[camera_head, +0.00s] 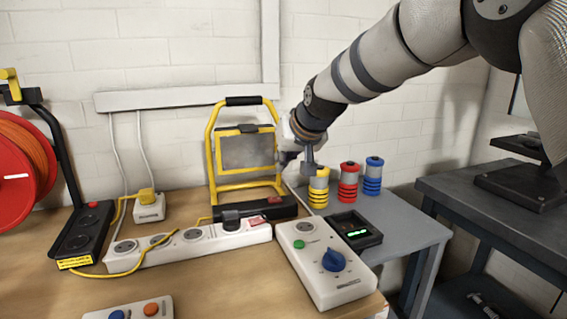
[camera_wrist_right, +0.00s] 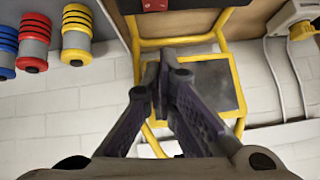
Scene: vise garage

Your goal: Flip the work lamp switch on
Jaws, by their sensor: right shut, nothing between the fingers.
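The work lamp (camera_head: 213,150) has a yellow tubular frame, a dull grey panel and a black base. A small red switch (camera_head: 274,200) sits on the right part of that base; its position is too small to tell. In the right wrist view the lamp's yellow frame (camera_wrist_right: 226,70) appears upside down, with the red switch (camera_wrist_right: 154,5) at the top edge. My right gripper (camera_head: 290,155) is beside the lamp's right upright, above the base. Its fingers (camera_wrist_right: 162,72) are shut and empty, overlapping the grey panel in the wrist view. My left gripper is not in view.
A white power strip (camera_head: 185,247) with a black plug lies before the lamp. A white control box (camera_head: 325,280) with a blue knob stands at front right. Yellow, red and blue spools (camera_head: 348,182) stand right of the lamp. A red cable reel (camera_head: 20,170) is at left.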

